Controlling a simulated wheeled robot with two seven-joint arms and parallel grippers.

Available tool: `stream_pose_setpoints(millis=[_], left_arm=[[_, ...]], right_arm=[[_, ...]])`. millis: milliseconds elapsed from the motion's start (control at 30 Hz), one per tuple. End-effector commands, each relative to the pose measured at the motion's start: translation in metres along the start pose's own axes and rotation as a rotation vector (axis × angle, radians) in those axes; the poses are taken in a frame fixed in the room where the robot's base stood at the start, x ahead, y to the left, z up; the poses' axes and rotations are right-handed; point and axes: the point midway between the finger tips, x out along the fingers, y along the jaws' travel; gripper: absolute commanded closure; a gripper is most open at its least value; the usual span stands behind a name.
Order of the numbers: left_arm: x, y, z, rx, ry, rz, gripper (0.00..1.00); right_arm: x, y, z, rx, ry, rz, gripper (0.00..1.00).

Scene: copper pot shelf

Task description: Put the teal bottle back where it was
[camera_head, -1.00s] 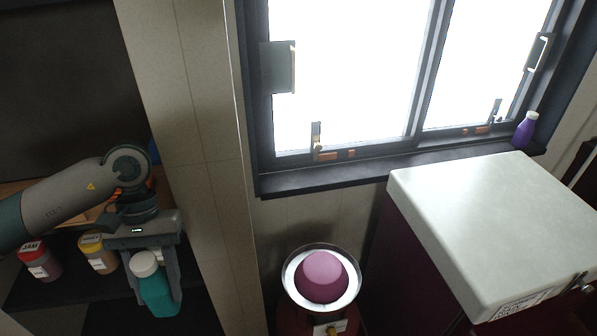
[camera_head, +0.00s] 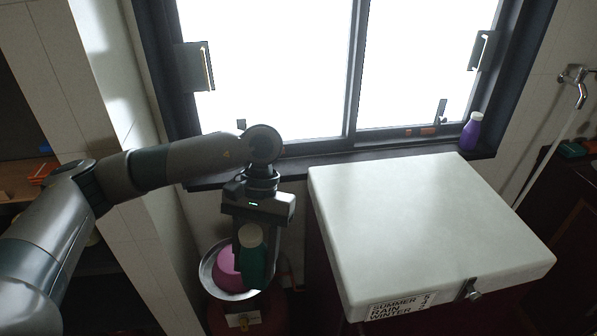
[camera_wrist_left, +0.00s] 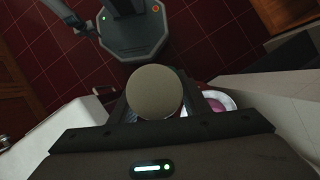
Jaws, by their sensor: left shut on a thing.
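The teal bottle (camera_head: 252,268) has a pale cap and looks dark green in the head view. My left gripper (camera_head: 250,250) is shut on it and holds it upright, between the window wall and the white-topped chest. The bottle's round cap fills the middle of the left wrist view (camera_wrist_left: 156,92); its body is hidden below. The shelf (camera_head: 45,172) at the left is mostly hidden behind my left arm and the pale wall edge. My right gripper is not in view.
A metal bowl (camera_head: 209,271) with a pink round thing (camera_head: 228,268) stands below and behind the bottle. The white chest top (camera_head: 420,220) is clear, with a label on its front edge. A purple bottle (camera_head: 471,133) stands on the window sill (camera_head: 400,162).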

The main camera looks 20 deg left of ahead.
Motion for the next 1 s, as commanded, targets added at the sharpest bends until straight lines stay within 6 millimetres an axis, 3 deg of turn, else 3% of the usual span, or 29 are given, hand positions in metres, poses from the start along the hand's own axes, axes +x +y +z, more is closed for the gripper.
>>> stream_pose_setpoints(millis=[400, 467, 700, 867, 1000], left_arm=[[0.000, 0.000, 0.000, 0.000, 0.000, 0.000, 0.85], [0.000, 0.000, 0.000, -0.001, 0.000, 0.000, 0.85], [-0.001, 0.001, -0.010, -0.101, 0.000, 0.044, 0.85], [-0.005, 0.002, -0.030, -0.320, -0.001, 0.135, 0.85], [-0.011, 0.000, -0.055, -0.599, -0.002, 0.250, 0.85]], right_arm=[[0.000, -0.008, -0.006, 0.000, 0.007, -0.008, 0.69], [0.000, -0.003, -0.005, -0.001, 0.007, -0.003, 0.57], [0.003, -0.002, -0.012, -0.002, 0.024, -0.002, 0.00], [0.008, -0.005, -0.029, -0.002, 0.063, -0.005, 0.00], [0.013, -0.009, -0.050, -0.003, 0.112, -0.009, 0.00]])
